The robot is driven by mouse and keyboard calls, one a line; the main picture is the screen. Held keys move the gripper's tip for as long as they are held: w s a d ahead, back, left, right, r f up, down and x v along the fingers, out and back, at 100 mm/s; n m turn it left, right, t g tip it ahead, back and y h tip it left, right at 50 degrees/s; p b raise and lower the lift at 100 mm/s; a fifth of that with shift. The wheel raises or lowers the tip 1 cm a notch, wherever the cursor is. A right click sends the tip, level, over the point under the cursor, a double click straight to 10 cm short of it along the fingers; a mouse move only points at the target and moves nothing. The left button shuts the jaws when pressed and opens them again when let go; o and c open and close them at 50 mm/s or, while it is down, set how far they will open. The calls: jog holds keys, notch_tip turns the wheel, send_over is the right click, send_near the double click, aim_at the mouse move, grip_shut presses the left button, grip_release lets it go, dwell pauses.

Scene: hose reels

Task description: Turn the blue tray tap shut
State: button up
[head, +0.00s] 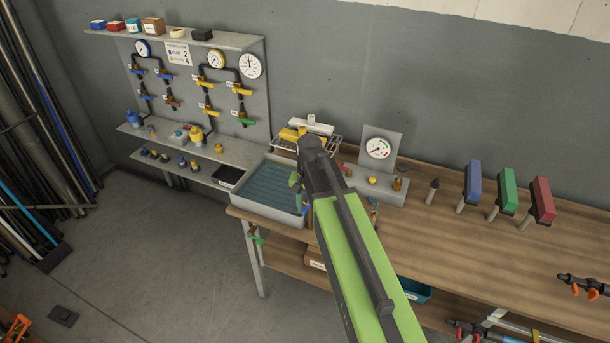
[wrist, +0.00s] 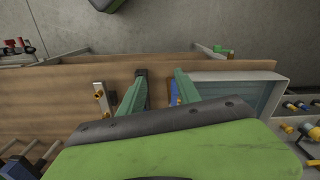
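A grey-rimmed tray with a blue inside (head: 268,219) sits at the left end of the wooden bench. It also shows at the right of the wrist view (wrist: 238,77). A small blue part, which looks like the tap handle (wrist: 174,92), is beside the tray, partly hidden by a finger. A bit of blue also shows by the tray's right edge in the head view, mostly behind my arm. My gripper (wrist: 161,75) is open, its two green fingers apart, with the blue part between them, nearer the right finger. I cannot tell whether they touch it or how the tap is turned.
A gauge block (head: 381,148) stands right of my arm. Blue (head: 473,180), green (head: 508,190) and red (head: 542,200) handled blocks stand farther right. A green-handled tap (head: 256,236) hangs below the bench's left end.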

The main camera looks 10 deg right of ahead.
aim_at(304, 208)
jog(key=w+r+m+p, duration=0.3)
jog(key=w+r+p, duration=0.2)
jog(key=r+p, duration=0.6)
notch_tip(304, 208, down, 16)
jog(key=b, duration=2)
jog(key=shift+w, duration=0.15)
jog(key=shift+r, duration=0.15)
jog(key=shift+a, duration=0.15)
grip_shut()
